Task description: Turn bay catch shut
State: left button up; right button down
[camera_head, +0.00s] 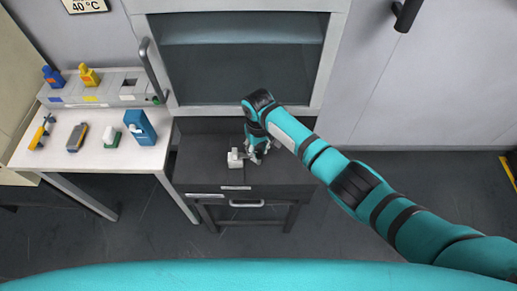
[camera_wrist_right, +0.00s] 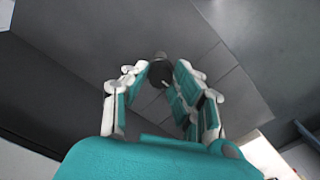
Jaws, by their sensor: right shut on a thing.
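My right gripper (camera_head: 257,154) reaches down over the top of a low dark cabinet (camera_head: 195,160). In the right wrist view its white and teal fingers (camera_wrist_right: 160,84) are closed around a small dark round knob (camera_wrist_right: 159,68), which I take to be the bay catch. The fingers hide part of the knob, and its turn angle cannot be told. A small pale grey block-like fitting (camera_head: 236,159) is on the cabinet top just left of the gripper. My left gripper is not in view.
A handle (camera_head: 247,204) is on the cabinet front. A glazed hood (camera_head: 245,60) stands behind. At left, a white table (camera_head: 90,165) carries several items, including a blue box (camera_head: 140,127) and a grey rack (camera_head: 110,92). The floor at right is clear.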

aim_at(258, 151)
jog(key=c, duration=1)
grip_release()
jog(key=shift+c, duration=0.2)
notch_tip(258, 151, up, 12)
